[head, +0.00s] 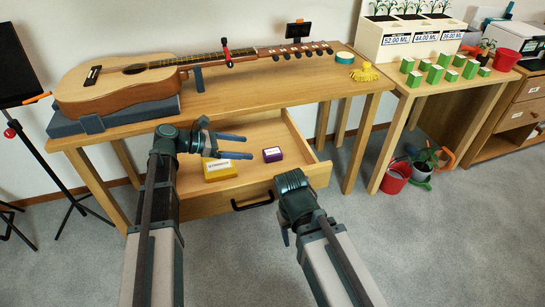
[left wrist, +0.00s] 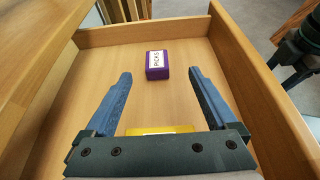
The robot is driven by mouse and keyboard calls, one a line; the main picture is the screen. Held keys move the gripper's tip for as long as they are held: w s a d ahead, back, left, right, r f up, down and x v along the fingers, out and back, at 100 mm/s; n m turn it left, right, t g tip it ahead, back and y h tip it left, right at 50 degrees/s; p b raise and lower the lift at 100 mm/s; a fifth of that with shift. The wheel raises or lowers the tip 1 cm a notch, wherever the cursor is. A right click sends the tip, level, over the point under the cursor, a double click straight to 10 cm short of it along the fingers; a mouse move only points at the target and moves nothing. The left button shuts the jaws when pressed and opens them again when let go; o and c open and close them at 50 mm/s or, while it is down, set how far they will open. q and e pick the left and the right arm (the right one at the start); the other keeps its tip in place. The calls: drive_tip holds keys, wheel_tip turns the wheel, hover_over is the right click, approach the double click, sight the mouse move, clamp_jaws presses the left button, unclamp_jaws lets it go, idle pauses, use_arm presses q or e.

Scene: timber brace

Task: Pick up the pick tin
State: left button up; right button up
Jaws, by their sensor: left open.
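The pick tin is a small purple box with a white label reading PICKS. It lies in the open drawer, right of the yellow box, in the head view (head: 272,154). In the left wrist view the tin (left wrist: 157,65) sits beyond my fingertips, roughly centred between them. My left gripper (head: 246,147) is open and empty over the drawer; its two blue fingers also show in the left wrist view (left wrist: 158,80). My right arm's wrist (head: 296,197) is in front of the drawer's right end, and its fingers are mostly hidden.
The wooden drawer (head: 305,150) is pulled out under the table (head: 230,98). A yellow box (head: 219,170) lies in it, left of the tin. A guitar (head: 125,80) rests on the table above. The drawer floor around the tin is clear.

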sight(277, 150)
use_arm(q)
drive_tip(key=b+x, duration=0.3)
drive_tip(key=x, duration=0.4)
drive_tip(key=shift+f, duration=0.15)
drive_tip(key=shift+w+d+f, duration=0.15)
drive_tip(key=shift+w+d, duration=0.05)
drive_tip(key=shift+d, duration=0.45)
drive_tip(key=shift+d, duration=0.1)
drive_tip(key=shift+w+d+f+b, duration=0.2)
drive_tip(key=shift+f+b, duration=0.1)
drive_tip(key=shift+b, duration=0.1)
drive_tip(key=x, duration=0.1)
drive_tip(key=b+x, duration=0.1)
drive_tip(key=x, duration=0.1)
drive_tip(key=b+x, duration=0.1)
drive_tip(key=shift+w+d+f, duration=0.1)
drive_tip(key=shift+w+f, duration=0.1)
drive_tip(key=shift+w, duration=0.15)
drive_tip(key=shift+c, duration=0.2)
drive_tip(key=c, duration=1.4)
